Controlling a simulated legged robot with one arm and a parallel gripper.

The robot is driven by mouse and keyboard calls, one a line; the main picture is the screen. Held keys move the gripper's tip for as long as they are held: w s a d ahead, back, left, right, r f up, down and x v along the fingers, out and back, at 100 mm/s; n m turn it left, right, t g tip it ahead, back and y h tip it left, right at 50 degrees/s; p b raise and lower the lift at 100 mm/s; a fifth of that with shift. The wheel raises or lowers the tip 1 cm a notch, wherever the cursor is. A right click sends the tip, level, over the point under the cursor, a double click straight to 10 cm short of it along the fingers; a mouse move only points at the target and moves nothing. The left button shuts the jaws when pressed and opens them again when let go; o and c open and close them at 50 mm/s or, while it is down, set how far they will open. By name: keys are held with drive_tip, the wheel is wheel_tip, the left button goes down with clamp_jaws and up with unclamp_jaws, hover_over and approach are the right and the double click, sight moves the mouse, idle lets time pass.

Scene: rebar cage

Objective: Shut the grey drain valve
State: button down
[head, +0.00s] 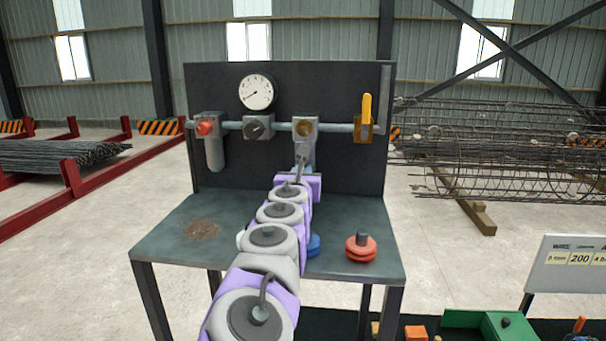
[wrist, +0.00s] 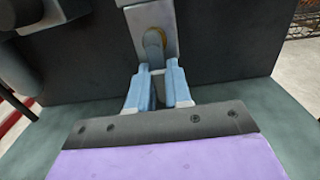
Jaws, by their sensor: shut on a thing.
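The grey drain valve is a pale grey block (head: 305,126) with a brass-coloured centre, on the pipe at the middle right of the dark panel. Its grey lever (wrist: 153,45) hangs downward from the brass part in the wrist view. My gripper (wrist: 157,75), with light blue fingers, is shut on the lower end of this lever. In the head view my arm comes up over the bench to the valve, and my gripper (head: 304,168) is just below the block.
A yellow lever (head: 367,108) stands upright to the right on the same pipe. A gauge (head: 257,92), a dark knob (head: 258,127) and a red knob (head: 205,128) are to the left. A red handwheel-like piece (head: 361,246) and a partly hidden blue one (head: 314,245) sit on the bench (head: 170,245).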

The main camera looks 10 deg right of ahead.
drive_tip(key=shift+a, duration=0.15)
drive_tip(key=shift+m, duration=0.3)
drive_tip(key=shift+w+a+r+m+b, duration=0.15)
drive_tip(key=shift+a+r+m+b, duration=0.3)
drive_tip(key=shift+m+b, duration=1.75)
drive_tip(key=shift+w+a+r+m+b, duration=0.2)
drive_tip(key=shift+a+r+m+b, duration=0.35)
drive_tip(key=shift+m, duration=3.05)
drive_tip(key=shift+w+a+r+m+b, duration=0.15)
drive_tip(key=shift+a+r+m+b, duration=0.2)
drive_tip(key=shift+m+b, duration=1.9)
drive_tip(key=shift+m+p, duration=0.6)
drive_tip(key=shift+m, duration=0.15)
drive_tip(key=c, duration=1)
unclamp_jaws()
drive_tip(key=shift+r, duration=0.1)
drive_tip(key=shift+c, duration=0.2)
drive_tip(key=shift+s+a, duration=0.1)
